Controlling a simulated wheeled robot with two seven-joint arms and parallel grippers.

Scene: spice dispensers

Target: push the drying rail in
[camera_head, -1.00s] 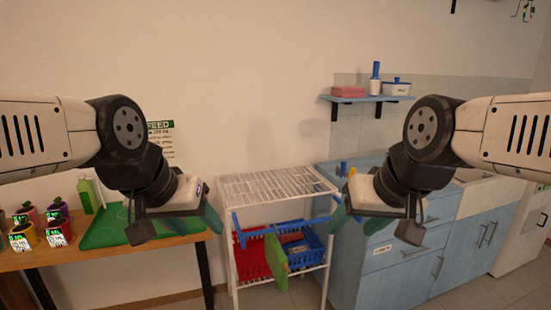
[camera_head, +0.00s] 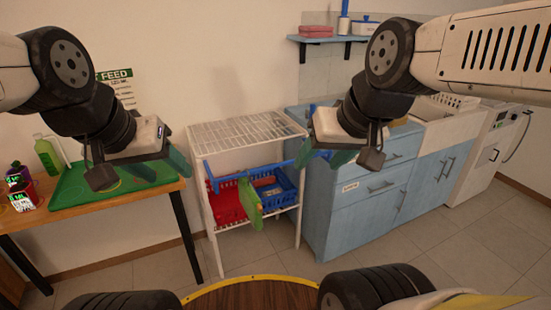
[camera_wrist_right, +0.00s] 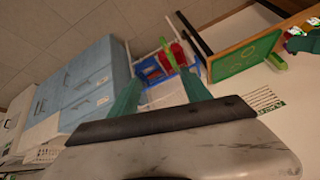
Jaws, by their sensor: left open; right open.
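The drying rail (camera_head: 225,178) is a blue bar across the front of a white wire rack (camera_head: 248,130), standing out from it, with a green cloth (camera_head: 250,204) hanging over it. My left gripper (camera_head: 163,167) is open and empty, left of the rack and apart from the rail. My right gripper (camera_head: 324,157) is open and empty, in front of the rack's right side near the rail's right end in the picture; I cannot tell if they touch. In the right wrist view the open fingers (camera_wrist_right: 160,93) frame the rack (camera_wrist_right: 165,93).
A red basket (camera_head: 228,206) and a blue basket (camera_head: 275,188) sit in the rack. A wooden table with a green tray (camera_head: 85,190) stands left. Blue cabinets (camera_head: 375,190) stand close on the right. A round wooden top (camera_head: 255,295) is low in front. Floor before the rack is clear.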

